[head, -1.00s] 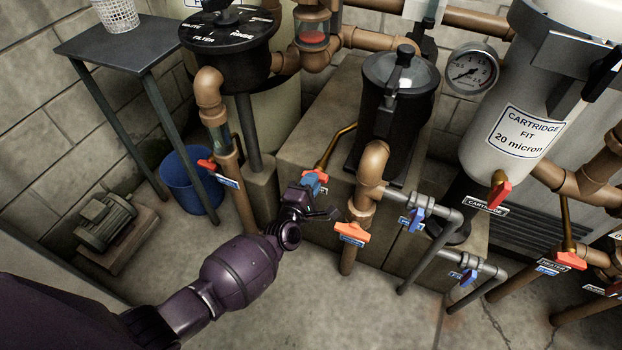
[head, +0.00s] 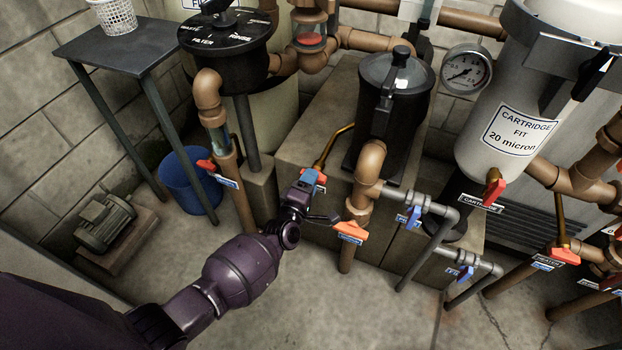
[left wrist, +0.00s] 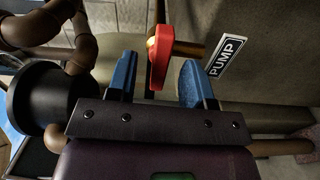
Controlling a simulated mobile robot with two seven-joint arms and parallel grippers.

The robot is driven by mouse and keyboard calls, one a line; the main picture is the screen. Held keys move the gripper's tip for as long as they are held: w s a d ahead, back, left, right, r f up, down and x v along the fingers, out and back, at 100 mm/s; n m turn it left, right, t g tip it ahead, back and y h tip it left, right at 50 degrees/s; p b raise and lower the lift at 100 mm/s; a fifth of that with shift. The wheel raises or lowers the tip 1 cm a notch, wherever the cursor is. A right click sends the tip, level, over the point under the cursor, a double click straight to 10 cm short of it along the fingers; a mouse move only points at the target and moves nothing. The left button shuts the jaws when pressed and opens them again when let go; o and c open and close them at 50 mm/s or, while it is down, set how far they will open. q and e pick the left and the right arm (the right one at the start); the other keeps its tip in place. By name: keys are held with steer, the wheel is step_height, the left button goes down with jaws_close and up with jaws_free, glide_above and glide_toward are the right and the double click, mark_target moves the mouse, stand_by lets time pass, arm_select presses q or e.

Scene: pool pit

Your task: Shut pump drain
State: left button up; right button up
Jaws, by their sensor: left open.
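In the left wrist view the handle lies between the two blue fingers of my left gripper (left wrist: 158,72), with gaps on both sides. The jaws are open. In the head view my left gripper (head: 307,182) is at the low block under the black pump pot, and only a bit of the red handle (head: 321,178) shows past it. My right gripper is out of view.
The black pump pot (head: 391,110) stands on the concrete block. Right of my gripper are an orange valve handle (head: 351,232) and a blue one (head: 414,216). A red-handled valve (head: 206,165) and a blue bucket (head: 188,183) are to the left. The front floor is clear.

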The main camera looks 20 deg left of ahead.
arm_select(q)
steer(key=s+p, duration=0.1)
steer(key=s, duration=0.6)
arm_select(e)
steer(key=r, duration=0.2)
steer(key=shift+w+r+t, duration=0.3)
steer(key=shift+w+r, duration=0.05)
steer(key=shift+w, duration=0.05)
arm_select(q)
steer(key=shift+a, duration=0.1)
